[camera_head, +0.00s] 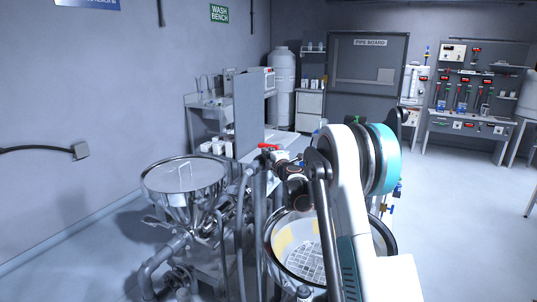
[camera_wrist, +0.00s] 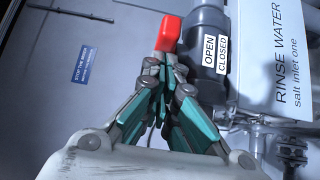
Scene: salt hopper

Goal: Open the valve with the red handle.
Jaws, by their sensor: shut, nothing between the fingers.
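The red valve handle (camera_wrist: 168,33) shows at the top of the wrist view, beside a grey pipe fitting (camera_wrist: 208,50). White OPEN and CLOSED labels are on the fitting to its right. My gripper (camera_wrist: 165,66) has teal-sided fingers that are shut with nothing between them. Its tips are right at the lower end of the red handle in the picture; I cannot tell whether they touch it. In the head view, the red handle (camera_head: 268,147) shows small behind the hopper, left of my arm, which hides part of that area.
In the head view, a steel hopper (camera_head: 185,175) with pipes is at left and a round vessel (camera_head: 290,276) with a grate is below my arm. Open floor lies to the right.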

